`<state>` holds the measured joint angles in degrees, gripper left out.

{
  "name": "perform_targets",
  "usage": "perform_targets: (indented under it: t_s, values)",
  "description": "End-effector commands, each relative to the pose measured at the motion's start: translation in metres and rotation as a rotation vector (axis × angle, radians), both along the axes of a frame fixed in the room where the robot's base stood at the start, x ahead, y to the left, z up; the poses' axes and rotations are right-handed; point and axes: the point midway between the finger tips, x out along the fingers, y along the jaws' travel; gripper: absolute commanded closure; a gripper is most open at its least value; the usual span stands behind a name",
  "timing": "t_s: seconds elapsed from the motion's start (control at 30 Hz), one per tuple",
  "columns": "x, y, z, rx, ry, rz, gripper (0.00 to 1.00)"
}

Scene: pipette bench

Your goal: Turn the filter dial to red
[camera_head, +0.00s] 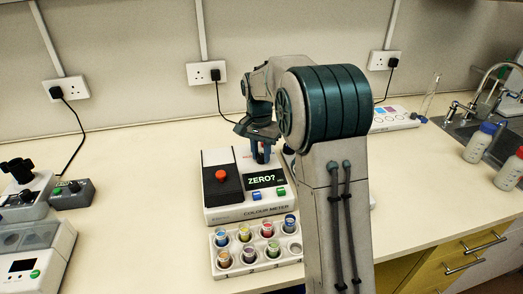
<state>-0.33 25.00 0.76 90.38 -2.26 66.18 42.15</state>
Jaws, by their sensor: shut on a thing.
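The colour meter (229,212) stands on the bench in the middle, with a dark lid panel, a red knob on it and a lit display (265,179) reading "ZERO?". A blue and a green button sit below the display. My gripper (261,158) points down at the back right of the meter's top, just behind the display. It is shut on what looks like the filter dial, which the fingers hide. The dial's colour marks and setting cannot be read.
A white rack (232,273) with several coloured sample cups stands in front of the meter. Other instruments stand at the left (45,245). Bottles (478,145) and a sink are at the right. My arm hides the bench right of the meter.

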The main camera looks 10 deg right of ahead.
Motion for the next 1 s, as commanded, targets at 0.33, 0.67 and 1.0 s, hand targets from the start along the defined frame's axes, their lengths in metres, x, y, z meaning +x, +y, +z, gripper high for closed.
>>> perform_targets:
  t_s: [0.33,0.67,1.0]
  values:
    - [-0.0002,0.0004,0.0009,0.001,-0.001,0.297,0.98]
    - [-0.0001,0.0009,0.0007,0.000,-0.001,0.469,0.98]
    - [-0.0002,0.0012,0.0005,0.000,-0.001,0.522,0.98]
